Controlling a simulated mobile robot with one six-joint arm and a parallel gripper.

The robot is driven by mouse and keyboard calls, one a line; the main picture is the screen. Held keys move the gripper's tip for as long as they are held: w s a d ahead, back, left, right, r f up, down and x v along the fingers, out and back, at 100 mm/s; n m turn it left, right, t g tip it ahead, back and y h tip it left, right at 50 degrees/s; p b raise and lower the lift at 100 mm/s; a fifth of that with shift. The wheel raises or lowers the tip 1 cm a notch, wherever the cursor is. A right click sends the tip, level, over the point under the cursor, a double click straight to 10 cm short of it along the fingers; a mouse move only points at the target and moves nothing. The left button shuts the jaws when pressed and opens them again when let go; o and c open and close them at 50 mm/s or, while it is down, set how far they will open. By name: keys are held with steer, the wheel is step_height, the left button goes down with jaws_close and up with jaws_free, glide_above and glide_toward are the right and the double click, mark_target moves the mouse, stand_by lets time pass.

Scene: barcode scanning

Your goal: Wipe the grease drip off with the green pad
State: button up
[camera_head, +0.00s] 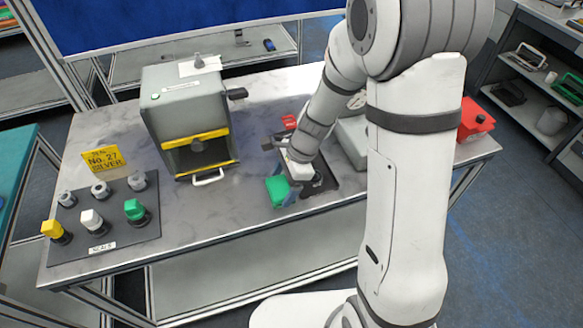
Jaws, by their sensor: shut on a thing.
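The green pad (277,191) is near the front middle of the table, at the tip of my arm. My gripper (284,178) points down and is shut on the pad. The fingertips are small and partly hidden by my wrist, and I cannot tell whether the pad touches the tabletop. I cannot make out the grease drip; my gripper and arm cover part of this area.
A grey box machine (165,110) with a yellow-edged opening stands left of my gripper. A dark mat (115,232) holds several knobs with coloured tops, by a yellow sign (106,160). A dark plate (325,186) lies just right of my gripper. A red box (474,120) stands far right.

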steer(key=shift+r+p, duration=1.05)
steer(key=shift+r, duration=0.5)
steer(key=shift+f, duration=0.1)
